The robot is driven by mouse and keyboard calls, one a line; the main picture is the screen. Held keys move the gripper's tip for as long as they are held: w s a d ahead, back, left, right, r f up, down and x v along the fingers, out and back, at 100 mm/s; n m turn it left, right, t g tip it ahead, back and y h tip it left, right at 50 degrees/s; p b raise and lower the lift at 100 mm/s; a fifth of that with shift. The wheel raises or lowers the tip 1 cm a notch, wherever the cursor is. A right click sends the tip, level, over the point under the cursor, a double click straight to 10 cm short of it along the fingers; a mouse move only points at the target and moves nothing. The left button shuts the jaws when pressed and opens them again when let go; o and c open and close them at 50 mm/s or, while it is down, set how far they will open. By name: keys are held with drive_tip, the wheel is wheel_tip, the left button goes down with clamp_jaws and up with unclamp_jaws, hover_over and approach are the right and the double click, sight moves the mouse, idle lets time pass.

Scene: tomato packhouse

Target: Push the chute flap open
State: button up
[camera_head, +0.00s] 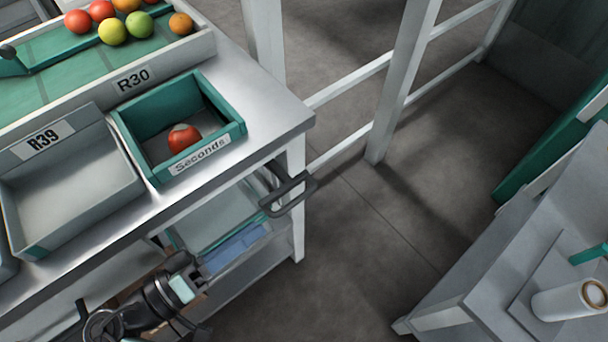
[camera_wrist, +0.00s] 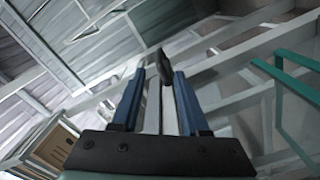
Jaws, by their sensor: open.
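I cannot pick out the chute flap with certainty in either view. A green sloped panel (camera_head: 550,150) stands at the right edge of the head view, partly cut off; I cannot tell whether it belongs to a chute. My gripper (camera_head: 240,248) is low at the table's front side in the head view, with its blue fingers beside the lower shelf. In the wrist view my gripper (camera_wrist: 165,75) points up towards the roof beams. Its two blue fingers are apart, with nothing seen held between them. A dark piece shows near the fingertips.
A steel table (camera_head: 270,115) carries a green Seconds box (camera_head: 215,115) with one tomato (camera_head: 184,139), an empty grey R39 tray (camera_head: 75,190) and a sorting bed with several tomatoes. A dark handle (camera_head: 288,195) juts from its corner. The middle floor is clear.

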sight(305, 194)
drive_tip(key=x, duration=1.1)
drive_tip(key=shift+w+d, duration=0.15)
drive_tip(key=shift+d, duration=0.2)
clamp_jaws()
idle(0.8)
